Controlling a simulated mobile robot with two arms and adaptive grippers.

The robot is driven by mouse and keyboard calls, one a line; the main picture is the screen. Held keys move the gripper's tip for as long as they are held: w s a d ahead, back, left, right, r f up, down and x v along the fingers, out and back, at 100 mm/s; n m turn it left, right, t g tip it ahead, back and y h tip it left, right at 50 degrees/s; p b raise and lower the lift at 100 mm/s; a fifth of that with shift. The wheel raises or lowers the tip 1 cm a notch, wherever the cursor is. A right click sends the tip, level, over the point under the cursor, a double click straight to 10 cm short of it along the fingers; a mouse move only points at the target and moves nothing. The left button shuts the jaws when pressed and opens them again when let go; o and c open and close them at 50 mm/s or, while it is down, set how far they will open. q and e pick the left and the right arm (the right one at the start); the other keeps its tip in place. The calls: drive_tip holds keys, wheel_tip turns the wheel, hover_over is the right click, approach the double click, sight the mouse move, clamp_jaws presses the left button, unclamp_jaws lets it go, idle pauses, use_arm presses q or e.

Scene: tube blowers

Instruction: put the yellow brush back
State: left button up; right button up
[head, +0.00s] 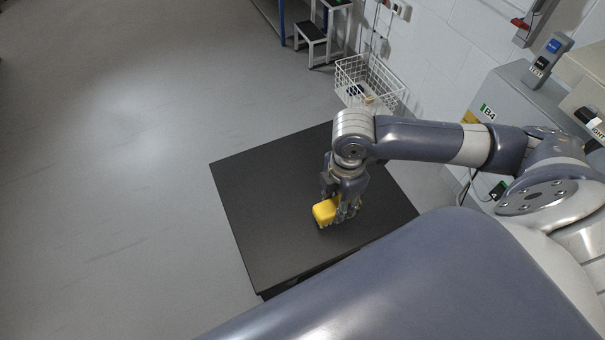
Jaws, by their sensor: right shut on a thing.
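The yellow brush (324,212) is a small yellow block in the head view, over the black table top. My right gripper (341,205) is shut on it and points down, hiding part of it. I cannot tell whether the brush touches the table or is held just above it. My left gripper is not in view.
The black table top (262,215) is otherwise bare. A white wire basket (352,72) with a few small things in it is beyond the table by the wall. A grey machine marked B4 (507,112) stands at the right. Open floor lies to the left.

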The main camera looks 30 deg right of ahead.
drive_tip(key=w+p, duration=0.1)
drive_tip(key=w, duration=0.4)
drive_tip(key=w+f, duration=0.1)
drive_tip(key=w, duration=0.4)
drive_tip(key=w+a+p, duration=0.1)
drive_tip(key=w, duration=0.4)
drive_tip(key=shift+a+f+p, duration=0.1)
drive_tip(key=shift+f+p, duration=0.05)
drive_tip(key=shift+p, duration=0.15)
wheel_tip(320, 180, down, 3)
drive_tip(key=shift+s+r+p, duration=0.15)
drive_tip(key=shift+r+p, duration=0.05)
drive_tip(key=shift+p, duration=0.35)
drive_tip(key=shift+f, duration=0.5)
drive_tip(key=o, duration=0.9)
wheel_tip(320, 180, up, 12)
drive_tip(key=shift+r+b, duration=0.1)
drive_tip(key=shift+b, duration=1.05)
